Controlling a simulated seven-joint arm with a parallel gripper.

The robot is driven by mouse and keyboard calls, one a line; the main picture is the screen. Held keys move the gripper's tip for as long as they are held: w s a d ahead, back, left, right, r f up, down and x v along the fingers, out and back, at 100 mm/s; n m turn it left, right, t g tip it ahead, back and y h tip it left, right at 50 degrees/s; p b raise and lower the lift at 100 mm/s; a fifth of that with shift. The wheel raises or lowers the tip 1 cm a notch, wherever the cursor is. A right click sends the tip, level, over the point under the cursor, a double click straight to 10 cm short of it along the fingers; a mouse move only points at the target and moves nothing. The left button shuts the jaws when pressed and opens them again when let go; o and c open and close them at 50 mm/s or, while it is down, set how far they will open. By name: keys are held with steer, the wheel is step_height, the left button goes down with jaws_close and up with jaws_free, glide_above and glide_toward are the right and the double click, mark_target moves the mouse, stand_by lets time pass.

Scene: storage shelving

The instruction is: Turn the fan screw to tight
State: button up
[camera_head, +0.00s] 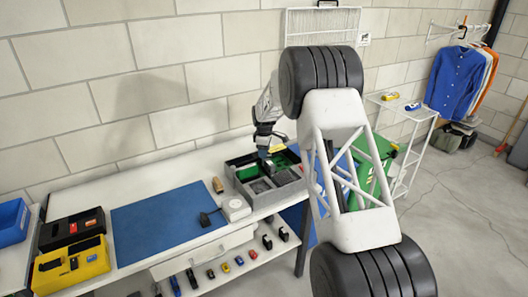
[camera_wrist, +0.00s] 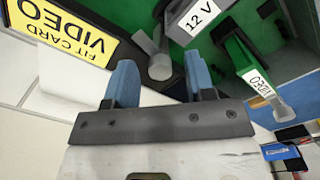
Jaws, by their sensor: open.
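My gripper (camera_wrist: 161,75) is open, with two blue fingers apart and nothing held between them. A grey block (camera_wrist: 198,18) labelled "12 V" and a green card (camera_wrist: 238,58) labelled "VIDEO" lie beyond the fingers.
A yellow "FIT CARD VIDEO" sign (camera_wrist: 65,30) stands close at the upper left of the wrist view. The case is on a white bench with a blue mat (camera_head: 165,222), a white round item (camera_head: 236,208) and yellow bin (camera_head: 72,268). My body hides the bench's right part.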

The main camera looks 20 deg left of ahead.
steer(key=shift+c, duration=0.5)
jaws_close()
steer(key=shift+m, duration=0.4)
steer(key=m, duration=0.3)
steer(key=shift+m, duration=0.3)
steer(key=m, duration=0.3)
steer(key=shift+m, duration=0.3)
steer(key=m, duration=0.4)
steer(key=shift+m, duration=1.5)
